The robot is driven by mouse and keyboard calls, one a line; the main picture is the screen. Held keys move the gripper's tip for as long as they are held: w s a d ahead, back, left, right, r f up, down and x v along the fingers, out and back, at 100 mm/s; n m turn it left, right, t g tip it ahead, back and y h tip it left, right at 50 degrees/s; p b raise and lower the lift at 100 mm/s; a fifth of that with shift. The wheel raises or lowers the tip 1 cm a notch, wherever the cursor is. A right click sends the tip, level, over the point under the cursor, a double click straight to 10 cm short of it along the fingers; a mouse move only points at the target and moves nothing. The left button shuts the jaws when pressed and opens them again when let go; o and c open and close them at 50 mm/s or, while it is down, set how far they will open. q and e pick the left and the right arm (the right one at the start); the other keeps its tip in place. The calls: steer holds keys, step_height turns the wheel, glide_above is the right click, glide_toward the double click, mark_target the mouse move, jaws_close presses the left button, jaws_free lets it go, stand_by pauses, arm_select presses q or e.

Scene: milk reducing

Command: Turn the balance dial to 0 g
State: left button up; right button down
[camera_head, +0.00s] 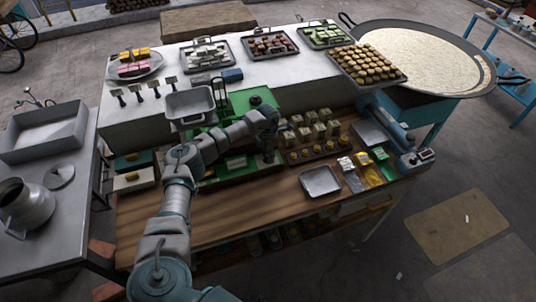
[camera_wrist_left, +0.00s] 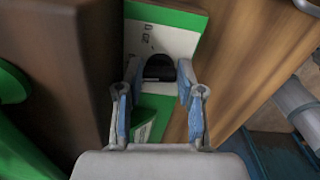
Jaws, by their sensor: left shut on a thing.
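The green balance (camera_head: 240,100) stands on the wooden counter with a grey metal pan (camera_head: 190,103) at its upper left. In the left wrist view, its white dial plate (camera_wrist_left: 178,40) carries printed marks, and a black dial (camera_wrist_left: 159,67) sits on the plate. My left gripper (camera_head: 268,157) reaches down at the front of the balance. In the left wrist view, the two fingers of my left gripper (camera_wrist_left: 158,75) are closed around the black dial, one on each side. The dial's exact setting cannot be read. My right gripper is not in view.
Small wrapped blocks (camera_head: 312,128) stand right of my left gripper. An empty metal tray (camera_head: 320,181) and colored packets (camera_head: 363,170) lie at the counter's front. Sweets trays (camera_head: 270,43) line the white shelf. A teal device (camera_head: 395,130) stands at right.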

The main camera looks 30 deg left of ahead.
arm_select(q)
steer(key=n, duration=0.2)
steer(key=n+p, duration=0.1)
steer(key=n, duration=0.2)
steer(key=shift+w+a+r+n, duration=0.1)
steer(key=shift+a+n, duration=0.05)
steer(key=shift+n, duration=0.15)
steer(key=shift+a+n+p, duration=0.1)
steer(key=shift+n+p, duration=0.7)
steer(key=shift+n, duration=1.5)
steer(key=o, duration=1.1)
steer(key=shift+o, duration=0.3)
steer(key=shift+w, duration=0.1)
